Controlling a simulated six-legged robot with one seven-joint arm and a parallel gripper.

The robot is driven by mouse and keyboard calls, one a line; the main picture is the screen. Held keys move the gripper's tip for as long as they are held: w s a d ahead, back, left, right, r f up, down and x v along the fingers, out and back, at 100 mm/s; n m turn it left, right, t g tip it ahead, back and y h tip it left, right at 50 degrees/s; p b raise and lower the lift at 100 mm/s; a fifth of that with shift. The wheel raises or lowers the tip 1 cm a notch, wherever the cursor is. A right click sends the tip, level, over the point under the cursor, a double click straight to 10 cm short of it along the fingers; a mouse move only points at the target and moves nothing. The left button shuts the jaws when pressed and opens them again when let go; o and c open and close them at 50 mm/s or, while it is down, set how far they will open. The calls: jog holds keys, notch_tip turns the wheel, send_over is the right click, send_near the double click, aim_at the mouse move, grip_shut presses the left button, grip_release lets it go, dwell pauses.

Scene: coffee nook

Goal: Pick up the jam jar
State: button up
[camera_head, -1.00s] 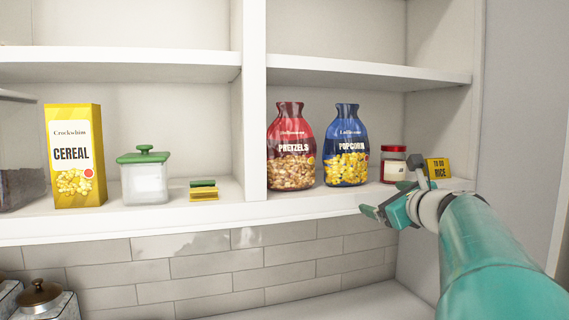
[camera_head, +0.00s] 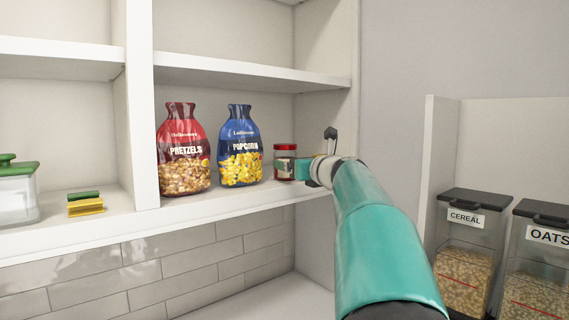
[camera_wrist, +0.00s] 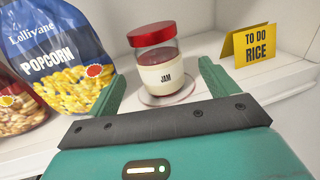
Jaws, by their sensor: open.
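The jam jar (camera_wrist: 165,72) has a red lid, a clear glass body and a pale label reading JAM. It stands upright on the shelf, and in the wrist view there is a thin round outline around its base. My gripper (camera_wrist: 162,92) is open, with one green finger on each side of the picture and the jar standing between and just beyond them. In the head view the jar (camera_head: 285,155) is partly hidden behind my gripper (camera_head: 300,170) at the right end of the shelf.
The blue popcorn bag (camera_wrist: 55,55) stands close left of the jar. A yellow TO DO RICE card (camera_wrist: 249,44) stands to its right. The pretzels bag (camera_head: 184,150) is farther left. Clear cereal and oats containers (camera_head: 466,245) stand at the right.

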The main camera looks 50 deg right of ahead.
jog(key=x, duration=0.5)
jog(key=shift+f, duration=0.1)
jog(key=shift+a, duration=0.1)
jog(key=c, duration=1.3)
